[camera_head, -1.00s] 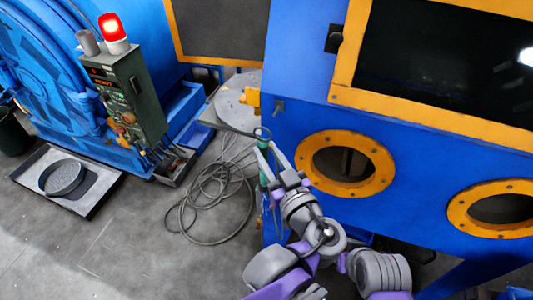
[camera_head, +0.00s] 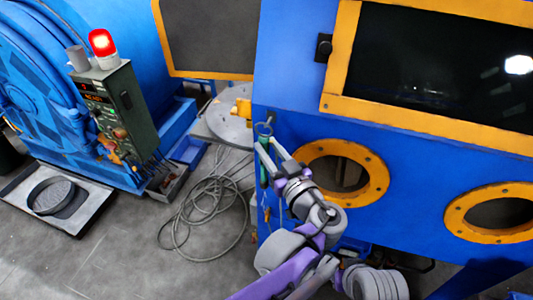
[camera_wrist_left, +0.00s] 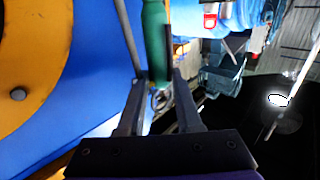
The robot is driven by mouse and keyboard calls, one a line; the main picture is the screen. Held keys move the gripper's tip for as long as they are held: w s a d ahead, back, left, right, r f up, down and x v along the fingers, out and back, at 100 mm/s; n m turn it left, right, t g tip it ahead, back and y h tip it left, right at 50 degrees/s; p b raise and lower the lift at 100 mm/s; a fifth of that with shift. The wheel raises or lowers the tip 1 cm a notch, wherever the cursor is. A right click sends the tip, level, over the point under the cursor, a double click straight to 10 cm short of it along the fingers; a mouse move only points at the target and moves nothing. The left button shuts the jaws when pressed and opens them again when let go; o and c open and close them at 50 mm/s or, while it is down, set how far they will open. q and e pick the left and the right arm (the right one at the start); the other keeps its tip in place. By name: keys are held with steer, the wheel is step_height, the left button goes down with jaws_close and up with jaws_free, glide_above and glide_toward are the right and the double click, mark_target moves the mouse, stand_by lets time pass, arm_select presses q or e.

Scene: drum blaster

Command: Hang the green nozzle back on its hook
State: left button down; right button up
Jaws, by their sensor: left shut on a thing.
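The green nozzle (camera_head: 264,176) is upright in my left gripper (camera_head: 266,143), beside the front left edge of the blue cabinet. A ring (camera_head: 264,130) shows at its top end, above the fingertips. In the left wrist view the green nozzle (camera_wrist_left: 155,40) stands between the two fingertips (camera_wrist_left: 157,75), and the fingers are shut on it. The hook (camera_head: 270,116) is small and hard to make out on the cabinet face, close to the ring. I cannot tell whether ring and hook touch. My right gripper is not in view.
The blue cabinet (camera_head: 290,75) has orange-rimmed round ports (camera_head: 376,180) just right of my left gripper. A coiled hose (camera_head: 200,205) lies on the floor to the left. A control box with a lit red lamp (camera_head: 102,42) stands further left.

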arm_select(q)
steer(key=shift+w+d+f, duration=0.2)
steer(key=shift+w+f, duration=0.1)
steer(key=shift+w, duration=0.35)
steer(key=shift+w+d+f, duration=0.2)
steer(key=shift+w+f, duration=0.05)
steer(key=shift+w, duration=0.35)
steer(key=c, duration=0.5)
jaws_free()
steer(key=shift+s+f, duration=0.1)
